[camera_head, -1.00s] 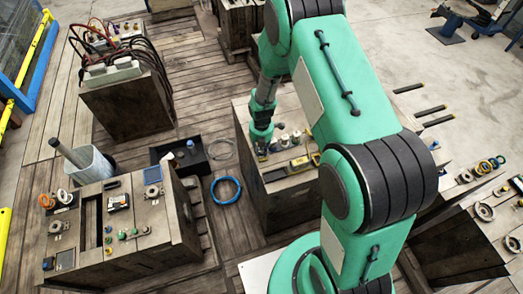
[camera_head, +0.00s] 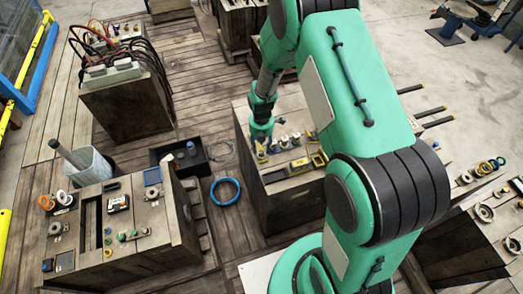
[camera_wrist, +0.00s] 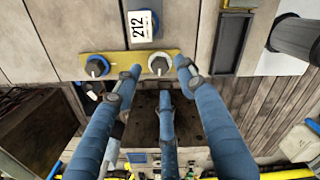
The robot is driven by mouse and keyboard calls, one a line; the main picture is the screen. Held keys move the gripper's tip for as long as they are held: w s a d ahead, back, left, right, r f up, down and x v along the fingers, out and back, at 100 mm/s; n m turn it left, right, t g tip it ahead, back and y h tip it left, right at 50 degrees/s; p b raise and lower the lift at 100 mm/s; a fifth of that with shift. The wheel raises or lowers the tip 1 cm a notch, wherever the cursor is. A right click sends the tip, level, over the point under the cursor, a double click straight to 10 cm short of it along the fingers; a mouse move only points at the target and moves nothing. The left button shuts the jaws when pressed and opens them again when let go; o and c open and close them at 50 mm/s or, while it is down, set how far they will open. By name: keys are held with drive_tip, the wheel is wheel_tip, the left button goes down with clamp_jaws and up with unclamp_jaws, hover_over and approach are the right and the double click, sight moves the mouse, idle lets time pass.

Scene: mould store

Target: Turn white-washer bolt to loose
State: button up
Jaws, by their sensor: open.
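In the wrist view, the white-washer bolt (camera_wrist: 159,66) has a dark head on a pale ring and sits at the right of a brass-coloured bar. A similar bolt with a blue washer (camera_wrist: 96,67) sits at the bar's left end. My gripper (camera_wrist: 160,80) is open, with three blue fingers. I see no contact with the bolt. In the head view my gripper (camera_head: 262,140) is over the wooden block's left part; the bolts are too small there to tell apart.
A plate marked 212 (camera_wrist: 139,26) is above the bar, and a dark framed recess (camera_wrist: 231,40) lies to its right. In the head view, several small fittings crowd the block top (camera_head: 283,187).

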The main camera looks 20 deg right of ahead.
wheel_tip(320, 180, up, 8)
drive_tip(key=shift+f, duration=0.25)
drive_tip(key=shift+r, duration=0.1)
idle(0.5)
wheel_tip(320, 180, up, 14)
drive_tip(key=r+m+t, duration=0.1)
drive_tip(key=m, duration=0.5)
hover_over(262, 153)
drive_tip(key=s, duration=0.2)
drive_tip(key=s+a+r+m+t+b, duration=0.1)
drive_tip(key=s+r+m, duration=0.2)
drive_tip(key=r, duration=0.3)
drive_tip(key=s+r+m+t, duration=0.1)
drive_tip(key=s+r+m, duration=0.25)
drive_tip(key=r, duration=0.25)
drive_tip(key=s+r+m+t, duration=0.1)
drive_tip(key=s+r+m, duration=0.5)
drive_tip(key=s, duration=0.4)
drive_tip(key=s+a+r+m+t+b, duration=0.1)
drive_tip(key=s+r+m, duration=0.6)
drive_tip(key=s, duration=0.4)
drive_tip(key=shift+m+t, duration=0.3)
drive_tip(key=shift+m, duration=0.05)
